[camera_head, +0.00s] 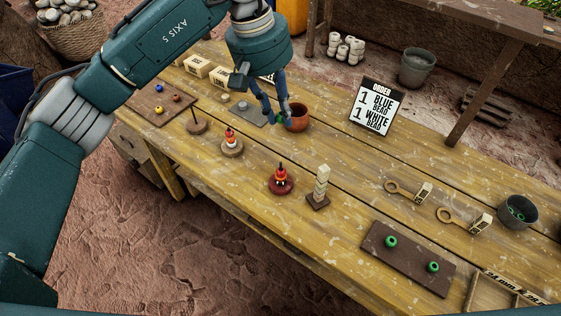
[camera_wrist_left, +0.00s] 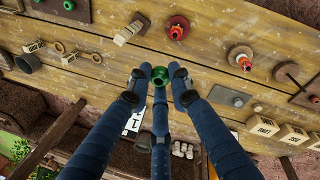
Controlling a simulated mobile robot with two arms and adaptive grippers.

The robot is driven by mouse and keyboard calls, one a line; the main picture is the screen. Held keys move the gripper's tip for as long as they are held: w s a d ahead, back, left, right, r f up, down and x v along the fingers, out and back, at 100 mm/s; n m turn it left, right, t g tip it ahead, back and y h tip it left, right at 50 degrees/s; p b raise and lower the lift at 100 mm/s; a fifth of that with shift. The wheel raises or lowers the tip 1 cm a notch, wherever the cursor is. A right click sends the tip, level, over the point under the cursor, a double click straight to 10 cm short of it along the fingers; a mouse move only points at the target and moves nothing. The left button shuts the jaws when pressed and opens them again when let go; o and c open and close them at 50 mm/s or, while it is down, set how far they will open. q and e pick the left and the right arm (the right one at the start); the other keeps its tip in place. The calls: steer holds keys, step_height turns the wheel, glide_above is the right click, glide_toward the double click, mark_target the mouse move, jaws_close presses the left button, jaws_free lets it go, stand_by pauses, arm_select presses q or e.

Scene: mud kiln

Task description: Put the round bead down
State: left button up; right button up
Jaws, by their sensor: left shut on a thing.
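My left gripper (camera_head: 279,117) is above the back middle of the table, beside a terracotta pot (camera_head: 298,121). Its fingers are shut on a round green bead (camera_head: 281,119). In the left wrist view the green bead (camera_wrist_left: 160,76) sits between the fingertips (camera_wrist_left: 158,80), with its hole showing. Part of the pot is hidden behind a finger in the head view, and I cannot tell the bead's height above the table. Two other green beads (camera_head: 391,242) lie on a dark board (camera_head: 408,259) at the front right. My right gripper is not in view.
A grey plate (camera_head: 256,117) lies left of the gripper. Pegs with stacked beads (camera_head: 231,140) (camera_head: 281,178), an empty peg (camera_head: 195,120) and a block stack (camera_head: 321,184) stand nearby. An order sign (camera_head: 377,106) stands behind. A grey bowl (camera_head: 518,211) holds green beads at right.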

arm_select(q)
steer(key=shift+s+a+f+p+x, duration=0.1)
steer(key=shift+a+p+x, duration=0.45)
steer(key=shift+x, duration=2.15)
steer(key=shift+s+a+f+p+x, duration=0.15)
steer(key=shift+a+p+x, duration=0.45)
steer(key=shift+x, duration=2.15)
steer(key=shift+s+a+f+p+x, duration=0.1)
steer(key=shift+a+p+x, duration=0.45)
steer(key=shift+x, duration=2.15)
steer(key=o, duration=0.8)
steer(key=shift+w, duration=0.1)
